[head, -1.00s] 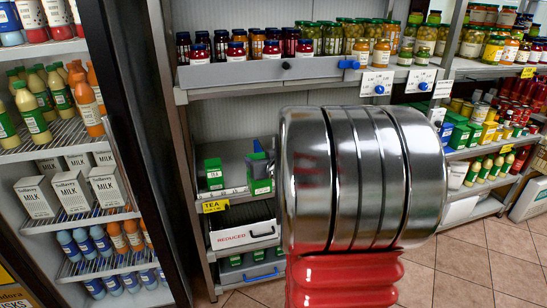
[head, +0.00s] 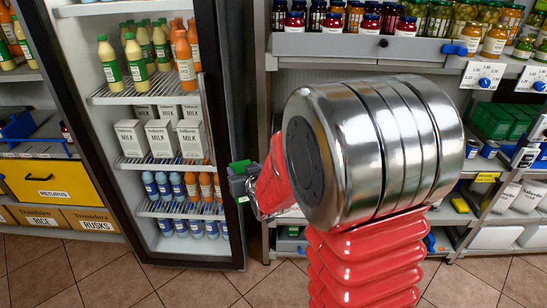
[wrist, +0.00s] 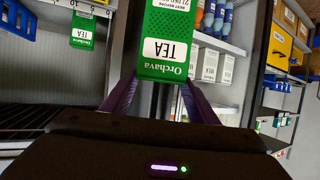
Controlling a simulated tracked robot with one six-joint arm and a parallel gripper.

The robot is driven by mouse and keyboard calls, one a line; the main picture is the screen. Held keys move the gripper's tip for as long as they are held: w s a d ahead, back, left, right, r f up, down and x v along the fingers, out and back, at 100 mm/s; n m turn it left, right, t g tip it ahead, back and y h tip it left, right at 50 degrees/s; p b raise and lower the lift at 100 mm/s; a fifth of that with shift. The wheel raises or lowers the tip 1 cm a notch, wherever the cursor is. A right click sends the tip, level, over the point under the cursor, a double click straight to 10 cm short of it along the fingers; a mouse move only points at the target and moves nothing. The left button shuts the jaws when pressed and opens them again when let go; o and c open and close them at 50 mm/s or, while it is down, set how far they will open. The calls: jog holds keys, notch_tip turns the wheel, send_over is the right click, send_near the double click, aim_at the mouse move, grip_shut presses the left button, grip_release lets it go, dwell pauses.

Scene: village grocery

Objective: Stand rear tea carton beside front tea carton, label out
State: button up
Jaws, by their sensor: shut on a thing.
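My gripper (wrist: 160,88) is shut on a green and white tea carton (wrist: 166,38), held between its two purple fingers. The carton's TEA label faces the wrist camera and reads upside down there. In the head view the held carton (head: 240,166) shows small, in front of the fridge's right edge. Another green tea carton (wrist: 83,29) stands on a shelf at the upper left of the wrist view, apart from the held one, its label also facing the camera.
The fridge (head: 232,90) with milk cartons (head: 160,138) and bottles stands left of my arm. A jar shelf (head: 345,45) is above, a yellow RETURNS bin (head: 55,190) at far left. Tiled floor (head: 80,270) is clear in front.

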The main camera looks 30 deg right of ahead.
jog(key=a+f+n+y, duration=0.1)
jog(key=a, duration=0.8)
jog(key=shift+f+y, duration=0.3)
jog(key=shift+f, duration=0.1)
jog(key=shift+s, duration=0.15)
